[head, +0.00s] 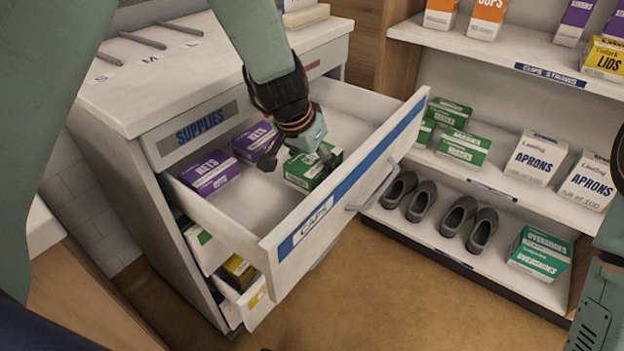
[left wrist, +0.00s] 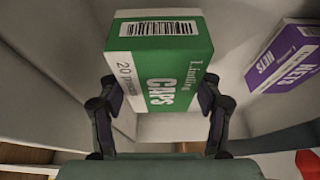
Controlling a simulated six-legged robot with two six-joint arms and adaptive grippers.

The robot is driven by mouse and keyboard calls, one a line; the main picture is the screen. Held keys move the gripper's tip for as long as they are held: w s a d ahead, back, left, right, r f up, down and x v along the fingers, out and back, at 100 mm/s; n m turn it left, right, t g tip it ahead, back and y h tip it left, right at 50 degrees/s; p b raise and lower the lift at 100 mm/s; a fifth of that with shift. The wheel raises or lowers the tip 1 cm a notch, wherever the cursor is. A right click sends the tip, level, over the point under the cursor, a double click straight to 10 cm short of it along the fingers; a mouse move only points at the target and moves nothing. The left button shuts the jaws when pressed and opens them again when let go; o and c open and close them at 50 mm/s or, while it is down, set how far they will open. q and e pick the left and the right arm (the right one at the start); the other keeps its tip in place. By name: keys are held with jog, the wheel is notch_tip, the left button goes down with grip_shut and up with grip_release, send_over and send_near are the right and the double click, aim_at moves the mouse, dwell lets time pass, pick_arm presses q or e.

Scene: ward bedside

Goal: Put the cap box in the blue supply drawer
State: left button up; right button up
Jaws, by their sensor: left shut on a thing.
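The cap box (head: 318,172) is a green and white carton marked CAPS. It is inside the open blue-banded supply drawer (head: 228,222), toward its right side. My left gripper (head: 296,160) reaches down into the drawer and is shut on the box. In the left wrist view the cap box (left wrist: 160,65) sits between the two fingers (left wrist: 160,112), one on each side. I cannot tell whether the box rests on the drawer floor. My right gripper is out of view; only part of my right arm shows at the right edge.
Purple net boxes (head: 210,174) lie in the drawer's left part. Lower drawers (head: 243,300) are partly open. A shelf unit at right holds green boxes (head: 463,147), apron boxes (head: 536,158) and dark shoes (head: 458,215). Rods (head: 142,40) lie on the cabinet top.

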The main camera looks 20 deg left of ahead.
pick_arm(q)
notch_tip(320, 180, down, 3)
jog(key=shift+s+b, duration=0.1)
jog(key=shift+b, duration=0.5)
jog(key=shift+a+f, duration=0.1)
jog(key=shift+f, duration=0.3)
jog(key=shift+r, duration=0.1)
jog(key=o, duration=1.3)
jog(key=shift+f+b, duration=0.2)
jog(key=shift+b, duration=0.1)
jog(key=shift+c, duration=0.2)
jog(key=shift+r, duration=0.15)
jog(key=p+v, duration=0.4)
jog(key=v, duration=0.8)
jog(key=shift+p, duration=0.35)
